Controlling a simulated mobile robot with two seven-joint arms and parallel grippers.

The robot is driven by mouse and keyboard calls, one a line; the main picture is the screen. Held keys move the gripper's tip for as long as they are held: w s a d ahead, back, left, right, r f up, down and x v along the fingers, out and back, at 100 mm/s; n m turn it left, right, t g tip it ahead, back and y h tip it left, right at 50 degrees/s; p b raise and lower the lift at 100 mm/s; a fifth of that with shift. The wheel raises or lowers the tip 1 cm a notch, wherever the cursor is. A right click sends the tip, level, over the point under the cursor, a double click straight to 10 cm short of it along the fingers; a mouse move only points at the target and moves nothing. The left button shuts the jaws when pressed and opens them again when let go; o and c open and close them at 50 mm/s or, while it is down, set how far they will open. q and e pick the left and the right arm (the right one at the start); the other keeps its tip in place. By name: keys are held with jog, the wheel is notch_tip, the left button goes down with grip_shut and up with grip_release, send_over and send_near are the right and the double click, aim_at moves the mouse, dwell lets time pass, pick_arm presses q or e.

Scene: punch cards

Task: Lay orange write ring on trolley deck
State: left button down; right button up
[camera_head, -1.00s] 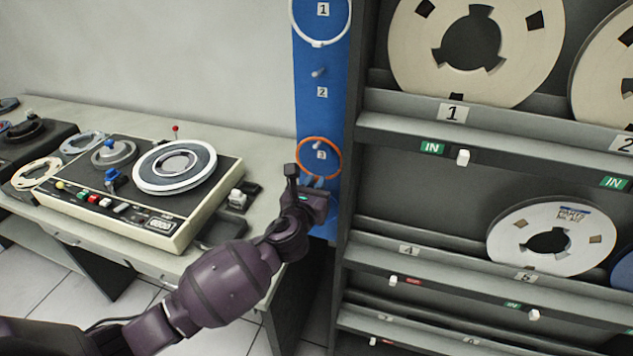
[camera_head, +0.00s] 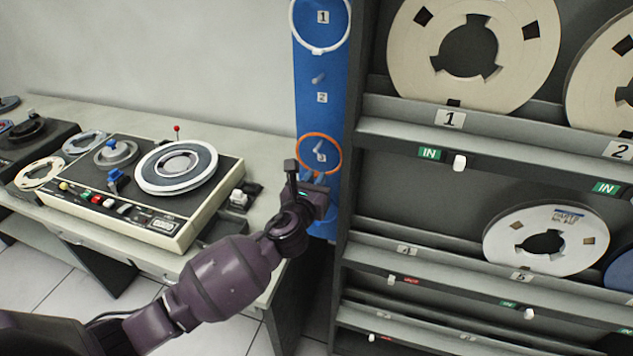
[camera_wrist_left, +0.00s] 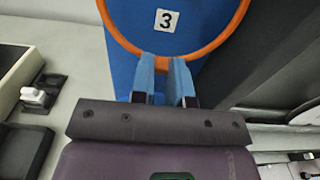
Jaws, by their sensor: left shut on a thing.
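The orange write ring (camera_head: 302,153) is upright in front of the blue board, around the printed number 3 and the peg there. I cannot tell how far it stands off the board. My left gripper (camera_head: 318,182) is at the ring's lower edge. In the left wrist view its blue fingers (camera_wrist_left: 166,77) are shut on the bottom of the orange ring (camera_wrist_left: 214,45). The number 3 label (camera_wrist_left: 166,20) shows through the ring. The trolley deck is not in view, nor is my right gripper.
The blue board (camera_head: 306,112) also has a white ring (camera_head: 320,51) at 1 and a bare peg (camera_head: 318,78) at 2. A grey rack (camera_head: 375,130) with tape reels stands close on the right. A desk with a tape machine (camera_head: 130,200) is on the left.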

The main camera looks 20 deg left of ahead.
pick_arm(q)
jog(key=shift+s, duration=0.1)
jog(key=s, duration=1.1)
jog(key=shift+s+a+p, duration=0.2)
jog(key=shift+s+p, duration=0.1)
jog(key=shift+s, duration=0.1)
dwell(0.6)
jog(key=a+b, duration=0.1)
jog(key=s+a+b, duration=0.1)
jog(key=a+b, duration=0.1)
jog(key=shift+s+a+r+y, duration=0.25)
jog(key=shift+y, duration=0.05)
dwell(0.4)
